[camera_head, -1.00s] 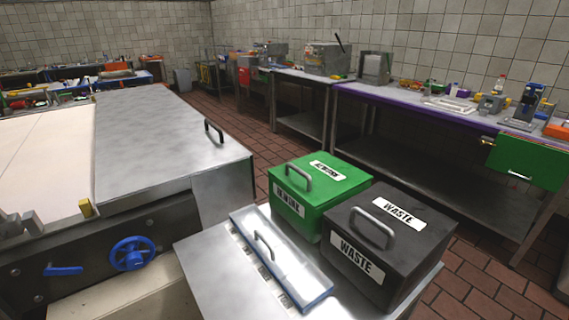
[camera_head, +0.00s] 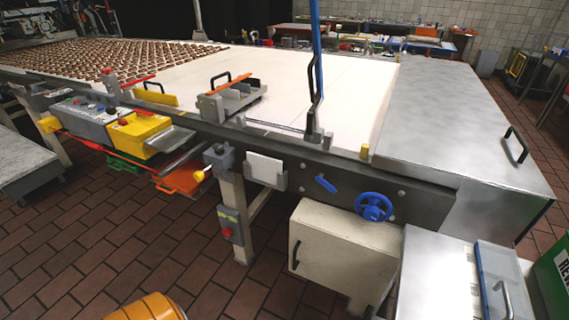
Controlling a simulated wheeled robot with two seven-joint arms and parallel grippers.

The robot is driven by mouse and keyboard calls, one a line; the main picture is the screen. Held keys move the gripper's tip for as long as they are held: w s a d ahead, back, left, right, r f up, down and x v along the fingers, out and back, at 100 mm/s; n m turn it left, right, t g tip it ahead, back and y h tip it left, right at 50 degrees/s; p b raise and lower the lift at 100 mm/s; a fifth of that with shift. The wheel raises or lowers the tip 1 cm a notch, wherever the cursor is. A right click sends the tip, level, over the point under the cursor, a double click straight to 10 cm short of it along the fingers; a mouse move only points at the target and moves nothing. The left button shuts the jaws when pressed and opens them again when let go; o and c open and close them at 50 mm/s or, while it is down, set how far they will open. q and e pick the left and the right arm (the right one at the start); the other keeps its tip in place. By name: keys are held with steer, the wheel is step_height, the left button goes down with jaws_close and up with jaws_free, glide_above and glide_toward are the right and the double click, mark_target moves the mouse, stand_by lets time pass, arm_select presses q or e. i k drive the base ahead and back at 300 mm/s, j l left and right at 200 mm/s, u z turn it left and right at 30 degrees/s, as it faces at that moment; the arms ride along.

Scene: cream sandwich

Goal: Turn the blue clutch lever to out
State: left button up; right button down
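A blue clutch lever (camera_head: 326,184) sits on the dark front panel of the conveyor machine, left of a blue handwheel (camera_head: 373,207). The lever slants down to the right. Any marking beside it is too small to read. Neither of my grippers shows in the head view. An orange-yellow rounded part (camera_head: 148,307) shows at the bottom edge; I cannot tell what it belongs to.
A cream cabinet (camera_head: 340,250) stands under the panel. A steel side table (camera_head: 435,275) and a green bin (camera_head: 553,272) are at the lower right. A grey box with a red button (camera_head: 228,228) hangs on the machine's leg. The brick floor at lower left is mostly clear.

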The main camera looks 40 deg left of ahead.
mark_target(319, 179)
steer(key=u, duration=1.05)
